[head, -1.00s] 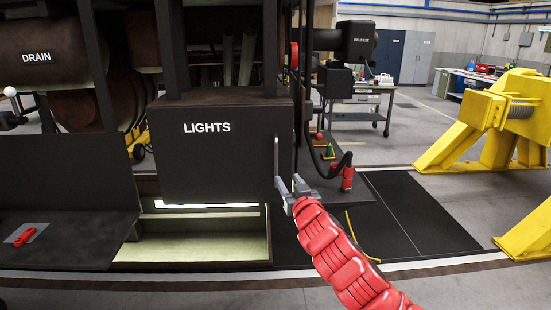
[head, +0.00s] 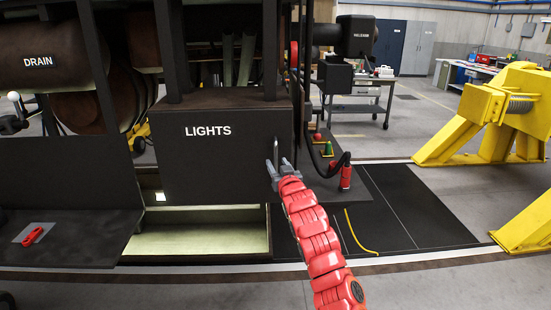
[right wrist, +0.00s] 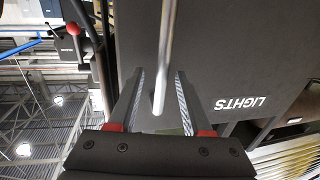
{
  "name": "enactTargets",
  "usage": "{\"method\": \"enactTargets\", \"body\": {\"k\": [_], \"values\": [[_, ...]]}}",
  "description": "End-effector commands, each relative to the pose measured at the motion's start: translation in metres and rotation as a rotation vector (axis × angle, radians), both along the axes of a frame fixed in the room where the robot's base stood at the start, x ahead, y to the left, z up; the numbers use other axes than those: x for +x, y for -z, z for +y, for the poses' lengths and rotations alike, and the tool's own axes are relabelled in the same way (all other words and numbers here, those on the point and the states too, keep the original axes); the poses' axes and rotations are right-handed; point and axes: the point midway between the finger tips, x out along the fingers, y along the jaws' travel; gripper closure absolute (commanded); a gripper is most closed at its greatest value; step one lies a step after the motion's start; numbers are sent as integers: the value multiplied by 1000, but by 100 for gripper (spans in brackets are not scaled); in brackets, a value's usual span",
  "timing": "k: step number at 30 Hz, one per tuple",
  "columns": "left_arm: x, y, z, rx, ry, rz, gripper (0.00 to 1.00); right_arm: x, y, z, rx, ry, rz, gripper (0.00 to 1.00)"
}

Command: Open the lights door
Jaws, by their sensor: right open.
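The lights door (head: 205,165) is a dark panel with white LIGHTS lettering on the front of a box under the railcar. It looks shut. Its metal handle (head: 276,147) stands upright near the door's right edge. My right gripper (head: 278,164) is open at the lower part of the handle. In the right wrist view, the handle (right wrist: 167,45) runs between the two open fingers of my right gripper (right wrist: 160,78), with a gap on each side. The LIGHTS lettering also shows there on the door (right wrist: 220,70). My left gripper is out of view.
A dark ledge (head: 75,238) at the left holds a red item (head: 32,236). A black hose with a red end (head: 345,175) hangs right of the box. Yellow stands (head: 500,115) are at the right. Dark floor plates (head: 410,210) lie between.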

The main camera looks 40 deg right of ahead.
Motion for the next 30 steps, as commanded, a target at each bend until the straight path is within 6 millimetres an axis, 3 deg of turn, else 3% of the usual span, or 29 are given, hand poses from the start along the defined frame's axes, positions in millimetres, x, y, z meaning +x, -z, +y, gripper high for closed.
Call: {"method": "enactTargets", "body": {"k": [6,16,17,25,30], "values": [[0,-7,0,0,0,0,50,16,-2,-5,0,-1,-2,50],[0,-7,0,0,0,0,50,19,1,-5,-2,-2,2,50],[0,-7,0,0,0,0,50,19,1,-5,-2,-2,2,52],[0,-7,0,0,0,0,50,19,0,-5,-2,-2,1,100],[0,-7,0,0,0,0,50,19,0,-5,-2,-2,1,100]]}}
